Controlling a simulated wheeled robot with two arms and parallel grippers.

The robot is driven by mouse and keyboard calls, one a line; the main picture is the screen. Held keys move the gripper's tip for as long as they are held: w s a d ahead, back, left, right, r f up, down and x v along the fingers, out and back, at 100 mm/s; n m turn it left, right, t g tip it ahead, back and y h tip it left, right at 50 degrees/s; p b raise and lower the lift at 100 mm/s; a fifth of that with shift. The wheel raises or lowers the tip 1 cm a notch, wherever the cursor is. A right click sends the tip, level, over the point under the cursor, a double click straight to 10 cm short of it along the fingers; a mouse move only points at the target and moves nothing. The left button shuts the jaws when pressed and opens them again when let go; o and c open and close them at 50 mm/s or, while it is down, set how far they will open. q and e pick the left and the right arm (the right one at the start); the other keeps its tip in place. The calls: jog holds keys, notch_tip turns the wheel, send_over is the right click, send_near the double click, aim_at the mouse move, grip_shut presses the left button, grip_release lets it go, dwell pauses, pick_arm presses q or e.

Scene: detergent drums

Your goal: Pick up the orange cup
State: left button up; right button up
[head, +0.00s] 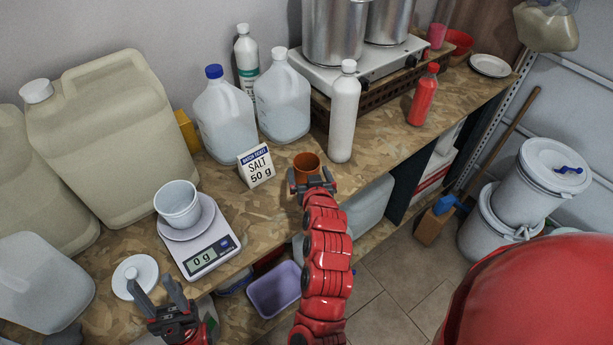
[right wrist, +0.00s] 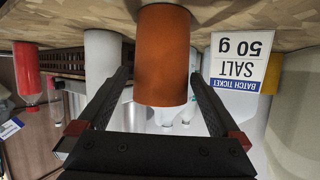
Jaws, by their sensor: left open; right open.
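The orange cup (head: 306,162) stands on the wooden worktop near its front edge, beside the salt card. My right gripper (head: 311,184) is open at the near side of the cup. In the right wrist view, which is upside down, the cup (right wrist: 163,55) sits between the two spread fingers (right wrist: 160,82), with a finger on each side. I cannot tell whether either finger touches it. My left gripper (head: 158,294) is open and empty at the lower left, near the scale and a round white lid.
The salt card (head: 256,166) stands just left of the cup, and a white bottle (head: 344,112) stands close behind on the right. A scale (head: 212,250) carries a white cup (head: 178,204). A red bottle (head: 422,96) is further right. A purple tub (head: 274,290) sits below the worktop.

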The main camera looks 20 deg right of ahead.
aim_at(305, 166)
jog(key=shift+w+d+f+p, duration=0.15)
jog(key=shift+w+p, duration=0.25)
jog(key=shift+w, duration=0.15)
jog(key=p+x, duration=0.1)
jog(key=x, duration=0.1)
jog(key=shift+w+f+p, duration=0.3)
jog(key=shift+f+p, duration=0.05)
jog(key=shift+p, duration=0.05)
jog(key=shift+x, duration=0.8)
jog(key=shift+f, duration=0.1)
jog(key=shift+c, duration=0.3)
jog(key=c, duration=1.2)
